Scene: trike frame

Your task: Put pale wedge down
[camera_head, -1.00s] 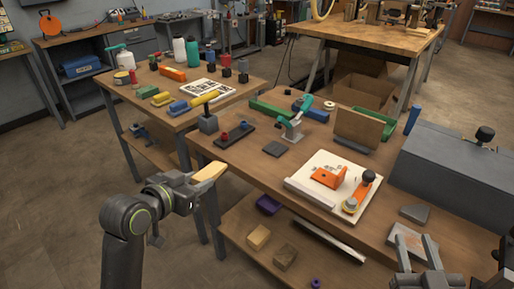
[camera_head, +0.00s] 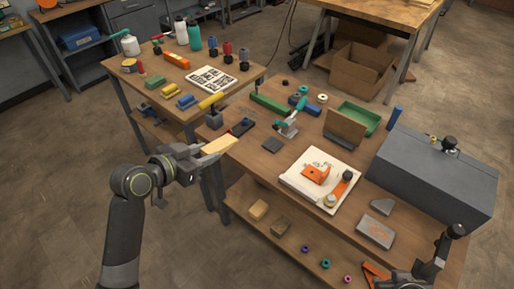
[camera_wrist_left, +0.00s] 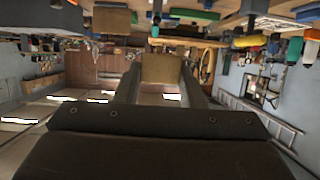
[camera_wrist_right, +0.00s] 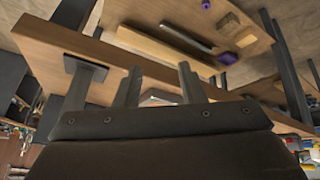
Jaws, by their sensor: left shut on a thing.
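The pale wedge (camera_head: 218,146) is a tan block with a slanted end, held in the tips of my left gripper (camera_head: 203,153). In the head view it overlaps the left front corner of the main worktable (camera_head: 245,165); whether it touches the top I cannot tell. In the left wrist view the wedge (camera_wrist_left: 160,69) sits between both fingers, which are shut on it. My right gripper (camera_head: 428,270) is low at the right front of the table, partly cut by the frame. The right wrist view shows its fingers (camera_wrist_right: 160,84) apart with nothing held.
A white board (camera_head: 304,193) carries an orange fixture (camera_head: 316,172). A dark square pad (camera_head: 272,146), a grey case (camera_head: 435,180) and a green tray (camera_head: 359,117) share the table. Blocks (camera_head: 258,210) lie on the lower shelf. The near left tabletop is mostly bare.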

